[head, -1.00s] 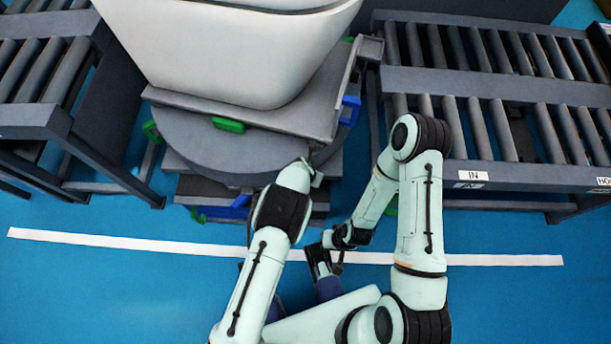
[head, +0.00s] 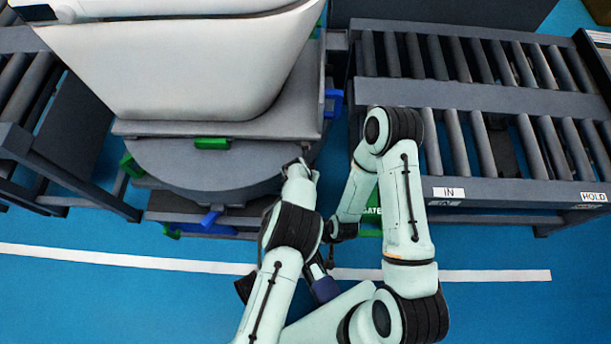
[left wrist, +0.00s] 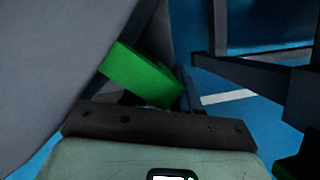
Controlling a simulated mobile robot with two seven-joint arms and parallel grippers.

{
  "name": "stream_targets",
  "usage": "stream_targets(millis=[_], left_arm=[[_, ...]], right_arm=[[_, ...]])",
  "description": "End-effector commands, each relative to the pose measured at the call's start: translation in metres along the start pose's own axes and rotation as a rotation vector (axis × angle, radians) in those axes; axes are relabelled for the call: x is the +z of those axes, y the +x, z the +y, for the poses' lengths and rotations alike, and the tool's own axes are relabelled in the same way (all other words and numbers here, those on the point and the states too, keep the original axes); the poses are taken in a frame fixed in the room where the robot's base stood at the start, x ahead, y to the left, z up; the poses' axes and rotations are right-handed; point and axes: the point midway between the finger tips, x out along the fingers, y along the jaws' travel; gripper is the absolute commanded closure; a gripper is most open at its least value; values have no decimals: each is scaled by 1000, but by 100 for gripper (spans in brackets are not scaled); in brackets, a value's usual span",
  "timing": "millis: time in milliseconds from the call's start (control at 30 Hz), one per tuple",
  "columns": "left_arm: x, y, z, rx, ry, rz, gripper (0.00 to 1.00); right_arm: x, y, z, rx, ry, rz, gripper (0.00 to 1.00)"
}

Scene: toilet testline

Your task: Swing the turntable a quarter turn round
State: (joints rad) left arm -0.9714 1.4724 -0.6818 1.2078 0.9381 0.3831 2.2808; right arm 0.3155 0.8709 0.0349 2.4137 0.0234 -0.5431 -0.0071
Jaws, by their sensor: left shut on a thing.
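The turntable (head: 195,178) is a grey round disc with a square grey plate on top. A large white toilet (head: 190,75) stands on the plate. Green blocks sit at the plate's front (head: 212,143) and at the lower left (head: 132,167). My left gripper (head: 303,172) is at the disc's right front edge. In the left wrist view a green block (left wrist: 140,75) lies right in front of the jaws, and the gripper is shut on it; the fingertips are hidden. My right arm is folded, its end (head: 342,230) low behind my left arm, and its jaws cannot be made out.
A roller conveyor (head: 470,97) marked IN and HOLD stands close on the right. Another conveyor (head: 22,85) stands on the left. Blue parts show at the plate's right side (head: 333,101) and below the disc (head: 210,219). The blue floor in front, with a white line (head: 120,257), is clear.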

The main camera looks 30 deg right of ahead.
Motion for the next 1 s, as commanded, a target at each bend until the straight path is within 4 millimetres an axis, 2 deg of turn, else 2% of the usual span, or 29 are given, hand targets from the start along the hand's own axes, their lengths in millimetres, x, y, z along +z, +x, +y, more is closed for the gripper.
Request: stream_targets(millis=[33,567,600,633,667,1000], left_arm=[[16,-4,7,23,7,-41,100],[19,-4,1,16,14,-44,100],[19,-4,1,15,14,-44,66],[19,-4,1,15,14,-44,56],[19,-4,1,15,14,-44,52],[20,-5,-2,12,18,-46,52]], right_arm=[[-1,1,0,0,0,2,100],[-2,2,1,0,0,5,100],[-2,2,1,0,0,5,100],[-2,2,1,0,0,5,100],[-2,2,1,0,0,5,100],[-2,2,0,0,0,5,100]])
